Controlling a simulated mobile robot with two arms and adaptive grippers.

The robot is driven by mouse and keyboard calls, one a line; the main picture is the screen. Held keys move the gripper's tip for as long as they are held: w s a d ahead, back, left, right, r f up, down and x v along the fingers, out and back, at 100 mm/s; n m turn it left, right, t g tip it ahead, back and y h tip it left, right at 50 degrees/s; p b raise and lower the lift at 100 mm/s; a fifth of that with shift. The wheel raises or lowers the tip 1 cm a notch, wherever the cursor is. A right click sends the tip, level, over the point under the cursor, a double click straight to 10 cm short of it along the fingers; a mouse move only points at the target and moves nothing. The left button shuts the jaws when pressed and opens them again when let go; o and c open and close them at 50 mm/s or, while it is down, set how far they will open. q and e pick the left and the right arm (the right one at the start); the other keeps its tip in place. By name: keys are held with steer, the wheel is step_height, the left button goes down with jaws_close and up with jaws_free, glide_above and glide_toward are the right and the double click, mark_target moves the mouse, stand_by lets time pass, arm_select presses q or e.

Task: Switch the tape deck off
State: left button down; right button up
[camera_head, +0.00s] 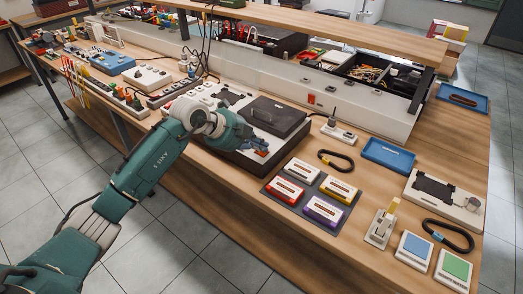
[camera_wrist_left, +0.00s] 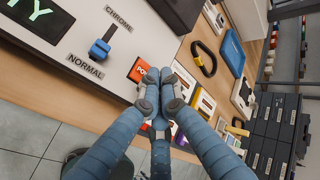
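The tape deck (camera_head: 236,160) lies on the wooden bench, with a dark raised lid (camera_head: 275,115) on its pale top. My left gripper (camera_head: 262,149) is over its front right part. In the left wrist view, the deck's pale panel (camera_wrist_left: 75,22) carries a blue lever (camera_wrist_left: 99,48) between the words CHROME and NORMAL. My right gripper is out of view.
Four coloured cassette-like boxes (camera_head: 324,210) lie on a dark mat right of the deck. A black loop (camera_head: 337,160), blue tray (camera_head: 388,155) and white socket strip (camera_head: 339,133) lie beyond. A long white trunking (camera_head: 290,80) runs behind the deck.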

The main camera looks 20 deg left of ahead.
mark_target(261, 154)
arm_select(q)
steer(key=shift+f, duration=0.45)
stand_by(0.3)
steer(key=shift+r, duration=0.1)
steer(key=shift+r+p, duration=0.7)
steer(key=shift+r, duration=0.1)
step_height(261, 154, up, 6)
steer(key=p, duration=0.5)
stand_by(0.6)
